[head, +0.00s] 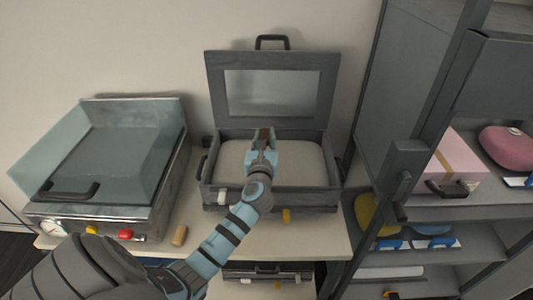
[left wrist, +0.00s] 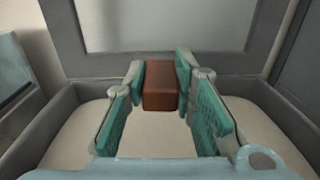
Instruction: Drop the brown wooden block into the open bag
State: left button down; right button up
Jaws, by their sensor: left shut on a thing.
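The brown wooden block (left wrist: 160,87) is a reddish-brown box. It is pinched between the two teal-padded fingertips of my left gripper (left wrist: 161,78). In the head view only a small part of the block (head: 265,134) shows between the fingers. The open bag (head: 310,198) is a grey case with a raised, windowed lid (head: 328,88) and a pale padded inside. My left gripper (head: 263,142) is over its opening, towards the lid side. The gap between the block and the padding cannot be judged exactly. My right gripper is out of view.
A metal appliance (head: 105,212) with a clear cover (head: 70,145) stands left of the bag. A small tan cylinder (head: 179,235) stands on the table (head: 325,240) between them. A grey shelf unit at the right holds a pink box (head: 455,165) and other items.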

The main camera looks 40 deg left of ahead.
pick_arm(q)
jog(key=shift+w+f, duration=0.25)
jog(key=shift+f, duration=0.25)
jog(key=shift+w, duration=0.25)
jog(key=c, duration=1.6)
grip_release()
jog(key=shift+r, duration=0.1)
jog(key=o, duration=0.3)
jog(key=shift+s+r, duration=0.1)
jog(key=shift+s, duration=0.25)
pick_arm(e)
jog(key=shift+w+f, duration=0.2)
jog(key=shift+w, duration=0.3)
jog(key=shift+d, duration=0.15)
pick_arm(q)
jog(key=v, duration=1.2)
jog(key=shift+r, duration=0.1)
